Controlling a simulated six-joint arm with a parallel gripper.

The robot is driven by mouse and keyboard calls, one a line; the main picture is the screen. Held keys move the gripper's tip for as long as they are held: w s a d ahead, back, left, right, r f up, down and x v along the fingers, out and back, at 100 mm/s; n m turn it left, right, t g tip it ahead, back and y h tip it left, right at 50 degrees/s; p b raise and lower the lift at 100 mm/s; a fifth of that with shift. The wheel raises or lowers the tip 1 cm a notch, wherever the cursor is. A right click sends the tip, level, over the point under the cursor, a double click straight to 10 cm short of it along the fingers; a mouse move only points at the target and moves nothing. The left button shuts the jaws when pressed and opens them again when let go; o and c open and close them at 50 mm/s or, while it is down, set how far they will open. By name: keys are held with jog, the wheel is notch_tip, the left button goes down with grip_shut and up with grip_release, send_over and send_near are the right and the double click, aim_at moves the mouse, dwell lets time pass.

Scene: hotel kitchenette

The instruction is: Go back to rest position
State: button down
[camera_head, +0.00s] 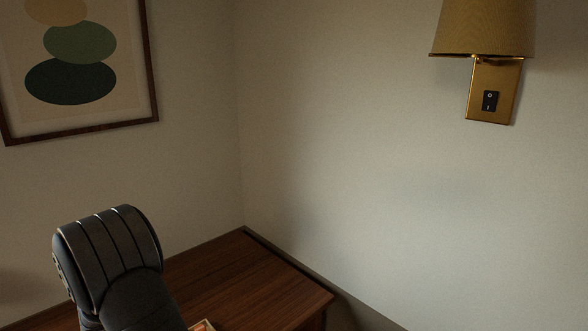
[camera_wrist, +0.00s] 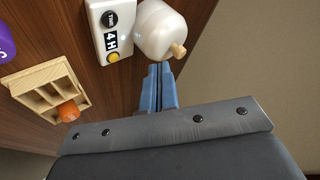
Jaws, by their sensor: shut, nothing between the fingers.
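My gripper (camera_wrist: 159,88) shows in the wrist view with its two blue fingers together and nothing between them. It is over the wooden table (camera_wrist: 125,88), with its fingertips close below a white rounded object (camera_wrist: 159,30) in the picture. I cannot tell whether they touch it. In the head view a dark part of my arm stands at the lower left, in front of the table (camera_head: 250,285). My gripper is not visible in that view.
A white device (camera_wrist: 109,32) marked "4H" lies beside the rounded object. A wooden compartment box (camera_wrist: 40,92) with an orange item (camera_wrist: 68,111) and a purple object (camera_wrist: 5,42) are to the left. A wall lamp (camera_head: 485,30) and framed picture (camera_head: 75,70) hang above.

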notch_tip(320, 180, down, 5)
jog(key=shift+r, duration=0.35)
dwell(1.3)
jog(key=shift+r, duration=1.8)
